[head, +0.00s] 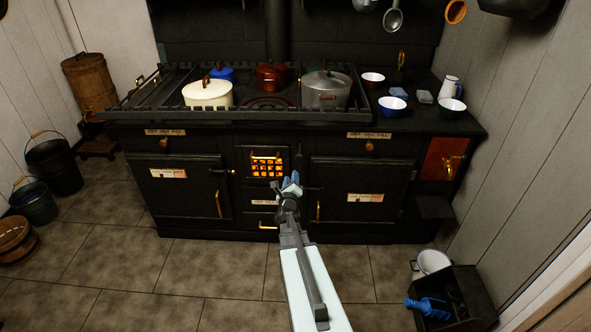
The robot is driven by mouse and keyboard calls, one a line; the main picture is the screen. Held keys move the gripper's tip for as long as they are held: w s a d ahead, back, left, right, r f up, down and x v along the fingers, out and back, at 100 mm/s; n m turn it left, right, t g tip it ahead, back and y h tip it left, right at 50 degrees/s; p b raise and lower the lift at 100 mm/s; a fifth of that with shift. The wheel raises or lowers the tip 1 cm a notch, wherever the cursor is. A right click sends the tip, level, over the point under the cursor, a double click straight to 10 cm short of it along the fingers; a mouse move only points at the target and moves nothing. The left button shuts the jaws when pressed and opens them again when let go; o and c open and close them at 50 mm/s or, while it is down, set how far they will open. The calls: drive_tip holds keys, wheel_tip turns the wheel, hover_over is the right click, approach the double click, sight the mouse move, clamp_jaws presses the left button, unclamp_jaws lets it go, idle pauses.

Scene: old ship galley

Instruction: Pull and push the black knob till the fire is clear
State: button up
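The black stove (360,229) stands against the far wall. Its fire (267,166) glows orange behind a small barred grate at the middle of the front. My gripper (290,180) reaches up from the bottom of the head view, its pale blue fingertips just below and right of the grate. I cannot make out the black knob; dark metal and my gripper cover that area. The fingertips are too small to show whether they are open, shut or touching anything.
Pots, including a cream pot (208,94) and a grey pot (326,90), stand on the railed stove top. Brass handles stick out from the front.

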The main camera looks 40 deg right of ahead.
drive_tip(key=a, duration=0.3)
drive_tip(key=shift+s+a+r+m, duration=0.15)
drive_tip(key=shift+s+m, duration=0.15)
drive_tip(key=shift+m, duration=0.1)
drive_tip(key=c, duration=0.3)
drive_tip(key=m, duration=0.1)
drive_tip(key=s+m, duration=0.1)
drive_tip(key=shift+m, duration=0.4)
drive_tip(key=c, duration=0.3)
drive_tip(key=shift+s+r+m+g, duration=0.15)
drive_tip(key=shift+m+g, duration=0.15)
drive_tip(key=shift+m, duration=0.3)
clamp_jaws()
drive_tip(key=m, duration=0.5)
approach(300, 156)
drive_tip(key=w+d+f, duration=0.1)
drive_tip(key=w+d, duration=0.2)
drive_tip(key=w, duration=0.2)
drive_tip(key=shift+w+d+f+h, duration=0.3)
drive_tip(key=shift+w+d+f, duration=0.05)
drive_tip(key=shift+w+d, duration=0.05)
